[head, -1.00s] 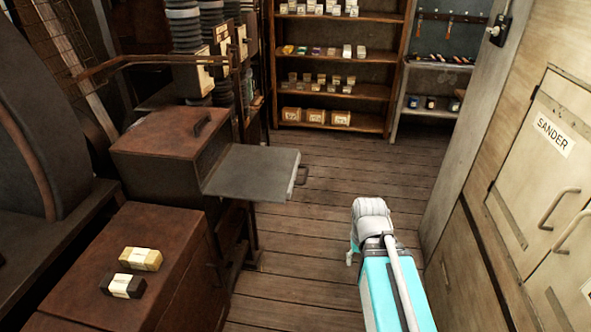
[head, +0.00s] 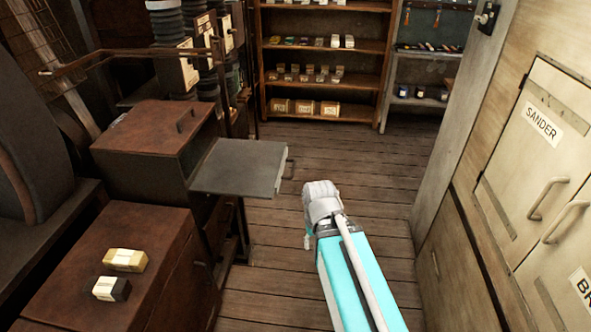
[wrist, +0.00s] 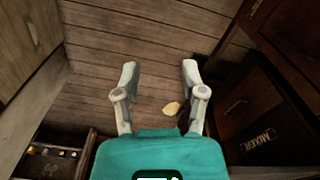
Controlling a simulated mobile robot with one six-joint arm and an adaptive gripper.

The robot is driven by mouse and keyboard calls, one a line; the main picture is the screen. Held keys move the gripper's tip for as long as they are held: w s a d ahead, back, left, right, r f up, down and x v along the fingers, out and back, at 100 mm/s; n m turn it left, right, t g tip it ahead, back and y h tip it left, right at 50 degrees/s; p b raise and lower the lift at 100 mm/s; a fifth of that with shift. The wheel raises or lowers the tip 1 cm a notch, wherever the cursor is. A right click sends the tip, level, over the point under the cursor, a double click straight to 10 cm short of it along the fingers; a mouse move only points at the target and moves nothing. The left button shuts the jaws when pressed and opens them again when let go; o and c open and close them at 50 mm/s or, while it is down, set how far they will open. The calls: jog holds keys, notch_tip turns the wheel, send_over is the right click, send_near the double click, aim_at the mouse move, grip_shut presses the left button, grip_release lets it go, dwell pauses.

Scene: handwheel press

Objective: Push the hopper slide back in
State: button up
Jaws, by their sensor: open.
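The hopper slide (head: 240,167) is a flat grey plate sticking out to the right from the brown hopper box (head: 155,140). It has a small handle (head: 289,168) on its right end. In the head view my arm's end is to the right of the slide and nearer the camera, apart from it. In the wrist view my gripper (wrist: 158,72) has its two fingers spread with nothing between them, over the wooden floor. I cannot pick out the slide in the wrist view.
A brown cabinet (head: 100,270) with two small blocks on top stands at the lower left. White cupboards (head: 540,170) line the right. Shelves (head: 325,95) stand at the back. Floor between is clear.

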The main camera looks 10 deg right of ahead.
jog(key=shift+w, duration=0.1)
jog(key=m+t+y+b, duration=0.45)
jog(key=y+b, duration=0.35)
jog(key=y, duration=0.7)
send_near(293, 168)
jog(key=f+v, duration=0.1)
jog(key=v, duration=0.3)
jog(key=shift+r+n, duration=0.2)
jog(key=shift+n, duration=0.25)
jog(key=shift+a, duration=0.1)
jog(key=b+x, duration=0.2)
jog(key=x, duration=1.1)
jog(key=shift+w+a+f+b, duration=0.15)
jog(key=shift+a+b, duration=0.15)
jog(key=shift+b, duration=0.1)
